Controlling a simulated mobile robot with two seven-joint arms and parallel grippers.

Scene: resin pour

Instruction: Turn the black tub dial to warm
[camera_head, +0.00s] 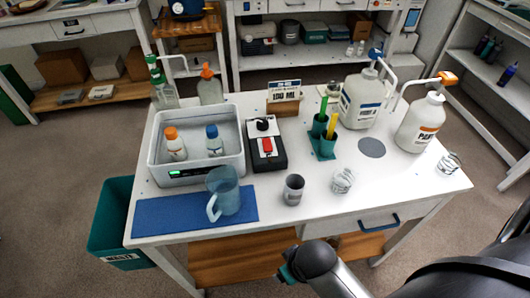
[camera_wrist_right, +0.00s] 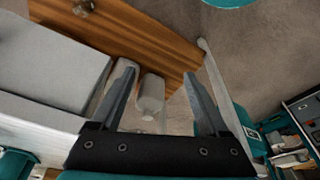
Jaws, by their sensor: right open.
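A grey-white tub (camera_head: 158,158) stands at the left of the table with two bottles inside and a small green display on its front. Against its right side is a black box (camera_head: 278,160) with a round black dial (camera_head: 262,125) on a white face and a red switch (camera_head: 267,145). The dial's setting is too small to read. My right gripper (camera_wrist_right: 160,72) is open and empty in the right wrist view, where neither tub nor dial shows. In the head view, part of my right arm is in front of the table's near edge, apart from the dial. My left gripper is not in view.
A blue jug (camera_head: 223,190) stands on a blue mat (camera_head: 165,216) before the tub. A grey cup (camera_head: 293,190) and a clear cup (camera_head: 343,180) are near the front edge. A teal holder (camera_head: 323,150) and white pump bottles (camera_head: 360,100) stand right of the box.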

